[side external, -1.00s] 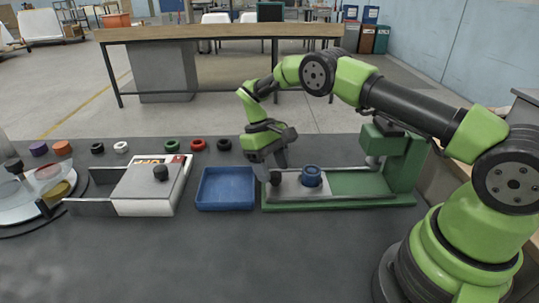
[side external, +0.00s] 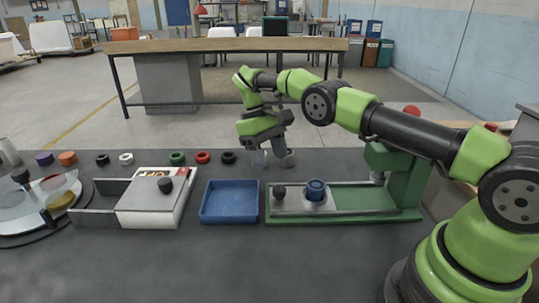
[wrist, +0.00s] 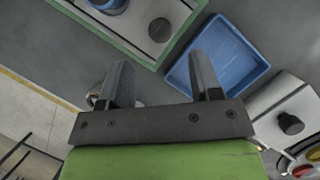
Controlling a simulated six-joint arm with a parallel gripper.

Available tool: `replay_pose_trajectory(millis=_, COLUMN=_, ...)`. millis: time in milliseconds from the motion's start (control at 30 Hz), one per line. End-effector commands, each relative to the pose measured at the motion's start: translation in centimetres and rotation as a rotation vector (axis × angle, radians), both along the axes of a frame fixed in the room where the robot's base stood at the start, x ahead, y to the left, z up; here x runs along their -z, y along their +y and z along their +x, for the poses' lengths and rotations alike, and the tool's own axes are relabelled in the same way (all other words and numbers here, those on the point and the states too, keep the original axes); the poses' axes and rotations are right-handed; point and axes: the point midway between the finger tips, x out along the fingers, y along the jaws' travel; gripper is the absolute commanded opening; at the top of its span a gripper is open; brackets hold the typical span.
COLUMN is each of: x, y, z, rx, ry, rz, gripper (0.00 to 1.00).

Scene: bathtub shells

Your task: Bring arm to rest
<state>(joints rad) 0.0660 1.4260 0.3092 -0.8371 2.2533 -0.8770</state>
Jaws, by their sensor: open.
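My gripper (side external: 270,158) is open and empty. It hangs in the air behind the left end of the green fixture (side external: 375,204), apart from it. In the wrist view, its two spread fingers (wrist: 160,75) have nothing between them but the grey surface. The fixture carries a grey plate with a black knob (side external: 279,193) and a blue ring-shaped part (side external: 316,190). Both also show at the top of the wrist view, the knob (wrist: 160,30) whole and the blue part (wrist: 108,4) cut by the edge.
An empty blue tray (side external: 204,217) stands left of the fixture. Further left are a white box (side external: 145,217) with a black-knobbed lid and a round glassy stand (side external: 18,218). Several coloured rings, including a green one (side external: 177,158), lie along the back. The front of the table is clear.

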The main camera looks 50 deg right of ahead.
Motion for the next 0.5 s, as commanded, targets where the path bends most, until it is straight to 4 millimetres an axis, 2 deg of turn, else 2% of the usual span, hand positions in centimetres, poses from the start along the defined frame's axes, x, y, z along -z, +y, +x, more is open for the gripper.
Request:
replay_pose_trajectory(millis=67, x=-0.2, y=0.0, z=0.0, rx=0.0, ry=-0.002, rz=0.0, gripper=0.58)
replay_pose_trajectory(millis=167, x=-1.5, y=0.0, z=0.2, rx=-0.003, ry=-0.023, rz=-0.002, gripper=0.58)
replay_pose_trajectory(millis=267, x=-4.4, y=0.2, z=0.4, rx=-0.006, ry=-0.069, rz=-0.005, gripper=0.58)
replay_pose_trajectory(millis=333, x=-7.1, y=0.4, z=0.3, rx=-0.006, ry=-0.117, rz=-0.005, gripper=0.58)
replay_pose_trajectory(millis=500, x=-13.6, y=1.2, z=-1.4, rx=0.011, ry=-0.25, rz=0.0, gripper=0.58)
